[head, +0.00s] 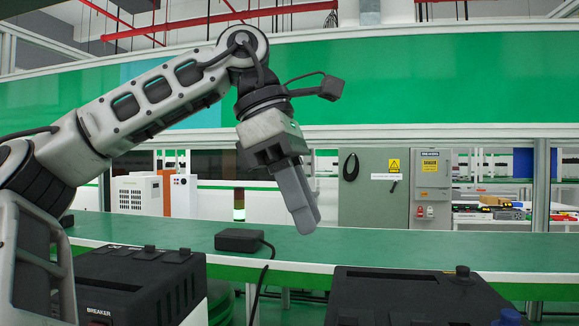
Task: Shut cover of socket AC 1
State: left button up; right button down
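My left gripper (308,218) hangs in mid-air near the middle of the head view, pointing down and to the right. Its two grey fingers lie close together with nothing visible between them. It is apart from the boxes below. A black box marked BREAKER (140,285) stands at the lower left, and another black box (415,295) stands at the lower right. A blue part (508,316) shows at the right box's lower right edge, cut by the frame. No label AC 1 is readable, and I cannot tell which part is that socket or its cover. My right gripper is not in view.
A long green table (400,245) runs across behind the boxes. A small black device (238,240) with a cable lies on it. A grey cabinet (375,188) with warning labels and red fittings stands behind.

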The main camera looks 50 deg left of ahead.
pick_arm(q)
jog(key=v, duration=0.4)
jog(key=shift+r, duration=0.15)
dwell(0.4)
